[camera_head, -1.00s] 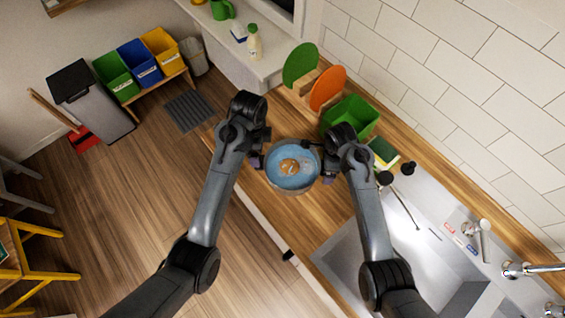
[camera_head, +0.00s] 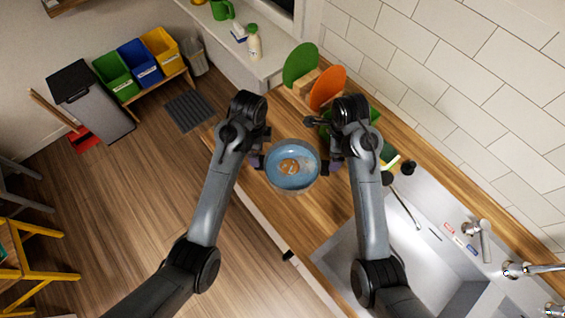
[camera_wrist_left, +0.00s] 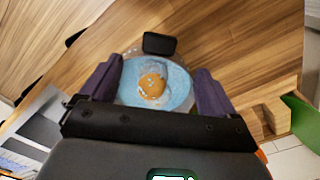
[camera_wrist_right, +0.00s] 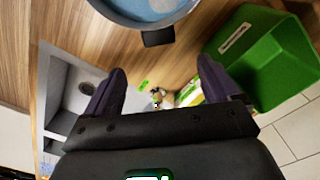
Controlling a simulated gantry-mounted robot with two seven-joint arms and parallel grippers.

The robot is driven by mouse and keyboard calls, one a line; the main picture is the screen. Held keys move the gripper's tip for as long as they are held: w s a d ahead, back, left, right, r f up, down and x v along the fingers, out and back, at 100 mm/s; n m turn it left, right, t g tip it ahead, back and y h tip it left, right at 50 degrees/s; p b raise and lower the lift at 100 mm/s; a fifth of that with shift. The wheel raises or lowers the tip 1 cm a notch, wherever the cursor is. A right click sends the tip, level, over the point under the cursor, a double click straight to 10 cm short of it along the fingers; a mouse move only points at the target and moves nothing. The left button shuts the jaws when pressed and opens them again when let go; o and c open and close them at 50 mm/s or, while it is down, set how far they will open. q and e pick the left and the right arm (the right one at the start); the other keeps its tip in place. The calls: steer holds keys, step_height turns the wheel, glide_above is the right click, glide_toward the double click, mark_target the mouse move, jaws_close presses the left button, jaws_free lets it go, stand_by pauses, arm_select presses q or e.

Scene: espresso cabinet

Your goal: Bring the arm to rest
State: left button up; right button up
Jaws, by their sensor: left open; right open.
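My left gripper (camera_head: 261,158) is at the left side of a round blue-lined pot (camera_head: 273,172) that stands on the wooden counter and holds something orange-brown. In the left wrist view the open left fingers (camera_wrist_left: 160,90) show on either side of the pot (camera_wrist_left: 184,85). I cannot tell whether they touch it. My right gripper (camera_head: 330,165) is open at the right side of the pot in the head view. In the right wrist view its fingers (camera_wrist_right: 170,85) have nothing between them, and the pot (camera_wrist_right: 125,15) with its dark handle lies beyond them.
A green bin (camera_wrist_right: 275,60) stands close to the right gripper. A green and an orange round board (camera_head: 327,88) stand behind. The sink (camera_head: 430,245) and faucet (camera_head: 515,269) are at right. A sponge (camera_head: 390,158) lies near the sink.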

stand_by(0.3)
